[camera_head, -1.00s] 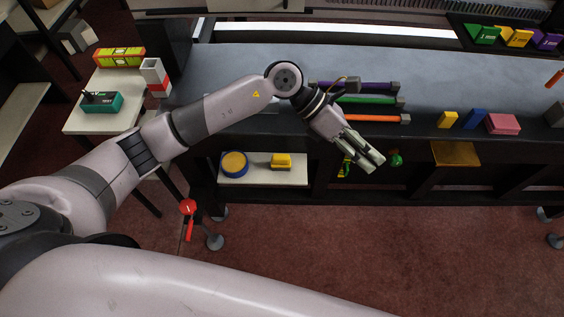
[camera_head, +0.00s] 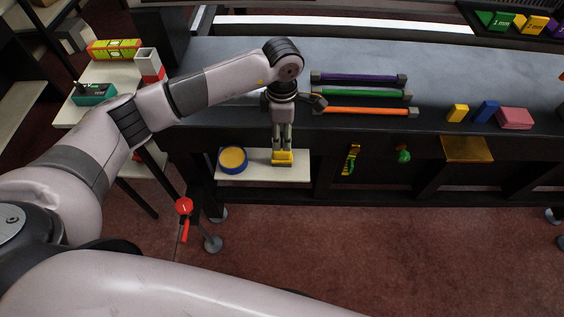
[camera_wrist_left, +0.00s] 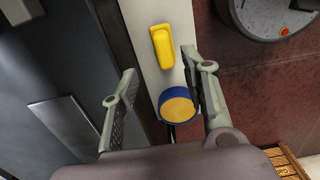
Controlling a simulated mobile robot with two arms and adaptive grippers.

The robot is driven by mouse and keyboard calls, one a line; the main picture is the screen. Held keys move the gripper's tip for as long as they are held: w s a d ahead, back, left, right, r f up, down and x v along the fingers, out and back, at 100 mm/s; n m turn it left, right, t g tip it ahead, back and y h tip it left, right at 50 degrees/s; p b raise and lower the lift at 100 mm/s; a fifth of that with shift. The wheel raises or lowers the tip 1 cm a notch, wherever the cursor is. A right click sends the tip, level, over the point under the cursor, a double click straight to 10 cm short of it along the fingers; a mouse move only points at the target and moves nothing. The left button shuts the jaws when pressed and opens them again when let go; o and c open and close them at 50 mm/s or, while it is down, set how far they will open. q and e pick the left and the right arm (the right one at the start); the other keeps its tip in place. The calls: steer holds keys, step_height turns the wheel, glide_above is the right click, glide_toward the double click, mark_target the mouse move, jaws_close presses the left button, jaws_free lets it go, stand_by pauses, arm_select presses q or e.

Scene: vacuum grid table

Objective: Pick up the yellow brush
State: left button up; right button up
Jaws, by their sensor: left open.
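The yellow brush (camera_head: 283,160) lies on a white shelf (camera_head: 255,174) low on the front of the table. My left gripper (camera_head: 282,149) points down in front of or over the brush in the head view, and its fingers hide part of it. In the left wrist view, the brush (camera_wrist_left: 162,46) shows whole, near and beyond the fingertips of the open left gripper (camera_wrist_left: 160,64). Nothing is held between the fingers. I cannot tell the exact height gap. My right gripper is not in view.
A round blue and yellow tub (camera_head: 232,160) stands left of the brush on the same shelf; it also shows in the left wrist view (camera_wrist_left: 178,105). The grey tabletop (camera_head: 420,70) is above and behind the shelf. Purple, green and orange bars (camera_head: 362,111) lie on it.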

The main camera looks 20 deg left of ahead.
mark_target(282, 151)
arm_select(q)
steer(key=f+b, duration=0.1)
steer(key=f, duration=0.3)
steer(key=f+b, duration=0.1)
steer(key=f, duration=0.1)
steer(key=shift+s+d+f+b, duration=0.15)
steer(key=shift+s+f+b, duration=0.15)
steer(key=shift+b, duration=0.05)
steer(key=shift+w+f, duration=0.1)
steer(key=shift+f, duration=0.3)
steer(key=shift+r, duration=0.1)
steer(key=shift+c, duration=0.8)
jaws_close()
